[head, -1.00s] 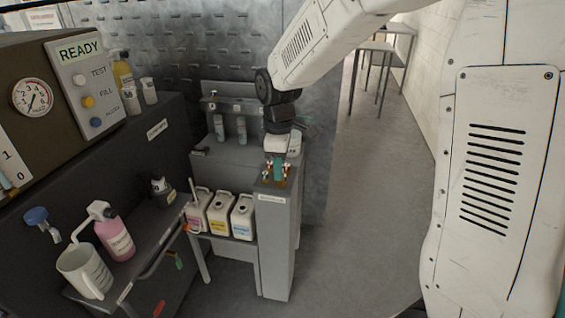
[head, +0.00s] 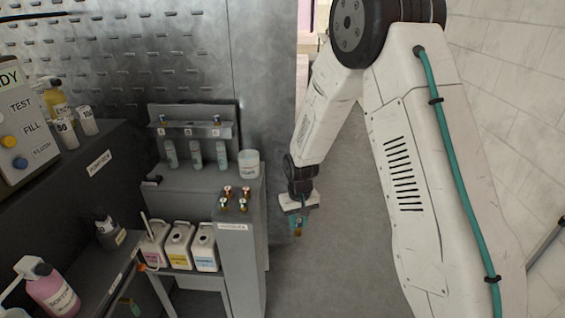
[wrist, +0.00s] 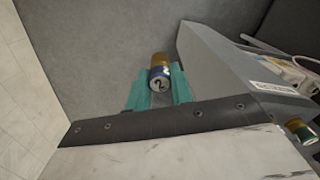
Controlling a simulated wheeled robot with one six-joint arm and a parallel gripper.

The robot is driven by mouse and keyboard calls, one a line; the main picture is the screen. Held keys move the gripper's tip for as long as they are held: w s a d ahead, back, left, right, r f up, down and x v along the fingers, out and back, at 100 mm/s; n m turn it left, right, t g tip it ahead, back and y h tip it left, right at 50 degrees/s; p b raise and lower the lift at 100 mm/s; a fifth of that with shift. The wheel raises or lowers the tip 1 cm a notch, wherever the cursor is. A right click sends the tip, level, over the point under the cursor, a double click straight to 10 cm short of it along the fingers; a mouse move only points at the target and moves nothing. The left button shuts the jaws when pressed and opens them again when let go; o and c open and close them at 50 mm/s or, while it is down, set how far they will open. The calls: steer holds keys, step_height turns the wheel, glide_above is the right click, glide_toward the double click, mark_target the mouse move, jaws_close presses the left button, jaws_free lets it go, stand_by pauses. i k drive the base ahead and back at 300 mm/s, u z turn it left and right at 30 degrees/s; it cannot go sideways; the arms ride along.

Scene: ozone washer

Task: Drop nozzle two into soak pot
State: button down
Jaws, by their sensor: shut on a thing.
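My gripper (head: 298,222) hangs just right of the grey nozzle stand in the head view. Its teal fingers (wrist: 155,88) are shut on nozzle two (wrist: 160,73), a short brass and blue cylinder with a "2" on its end. In the head view the nozzle's brass tip (head: 298,232) shows below the fingers. The soak pot (head: 249,163) is a white round pot with a label, on the grey bench behind the stand, up and left of my gripper and apart from it.
Several other nozzles (head: 235,199) stand on the grey nozzle stand (head: 240,262); one shows at the right of the wrist view (wrist: 299,128). Bottles (head: 195,153) line the rack behind. Jugs (head: 179,244) sit left of the stand. The floor (head: 335,265) right of it is clear.

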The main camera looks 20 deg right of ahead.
mark_target(253, 171)
steer(key=z, duration=1.4)
steer(key=i, duration=0.55)
steer(key=u, duration=1.75)
